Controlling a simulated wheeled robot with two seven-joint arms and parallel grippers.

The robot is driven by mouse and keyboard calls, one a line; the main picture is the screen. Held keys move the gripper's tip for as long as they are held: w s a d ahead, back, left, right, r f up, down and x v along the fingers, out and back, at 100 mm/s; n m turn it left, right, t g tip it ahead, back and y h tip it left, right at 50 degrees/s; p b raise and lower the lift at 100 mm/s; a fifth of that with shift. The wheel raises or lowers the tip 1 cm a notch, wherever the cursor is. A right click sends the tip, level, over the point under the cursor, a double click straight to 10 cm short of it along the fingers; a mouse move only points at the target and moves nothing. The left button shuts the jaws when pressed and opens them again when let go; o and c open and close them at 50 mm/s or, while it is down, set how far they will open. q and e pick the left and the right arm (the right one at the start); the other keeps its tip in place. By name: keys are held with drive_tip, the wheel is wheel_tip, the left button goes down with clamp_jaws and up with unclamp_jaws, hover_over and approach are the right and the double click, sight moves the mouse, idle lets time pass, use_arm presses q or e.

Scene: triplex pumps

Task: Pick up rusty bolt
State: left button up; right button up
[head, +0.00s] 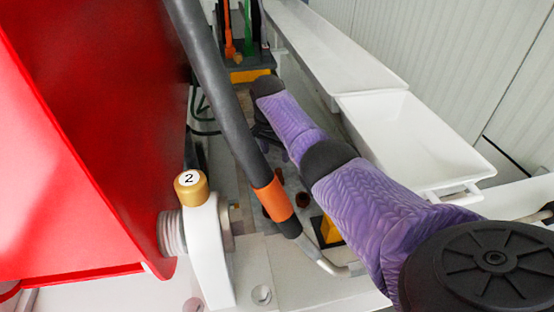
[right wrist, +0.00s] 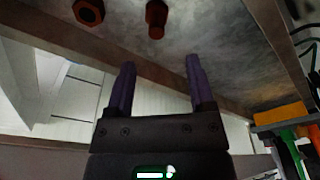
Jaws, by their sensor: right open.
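A rusty bolt (right wrist: 156,18) shows at the top of the right wrist view, reddish brown, on a worn grey metal surface (right wrist: 205,30). A similar rusty hex-headed piece (right wrist: 88,12) sits to its left. In the head view my purple right arm mostly hides this gripper. My left gripper is not in view.
A red panel (head: 90,140) fills the left. A dark pipe with an orange band (head: 272,200) runs down the middle. A white fitting with a brass cap (head: 190,187) stands at lower left. White trays (head: 410,135) line the right. Orange (head: 229,40) and green levers stand at the back.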

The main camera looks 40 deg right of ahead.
sight(278, 170)
drive_tip(key=f+b, duration=0.1)
drive_tip(key=f, duration=0.1)
drive_tip(key=f+b, duration=0.1)
drive_tip(key=f, duration=0.2)
drive_tip(key=d+f+b, duration=0.1)
drive_tip(key=f, duration=0.1)
drive_tip(key=shift+f+b, duration=0.35)
drive_tip(key=shift+b, duration=0.05)
drive_tip(key=shift+r, duration=0.1)
drive_tip(key=c, duration=0.7)
clamp_jaws()
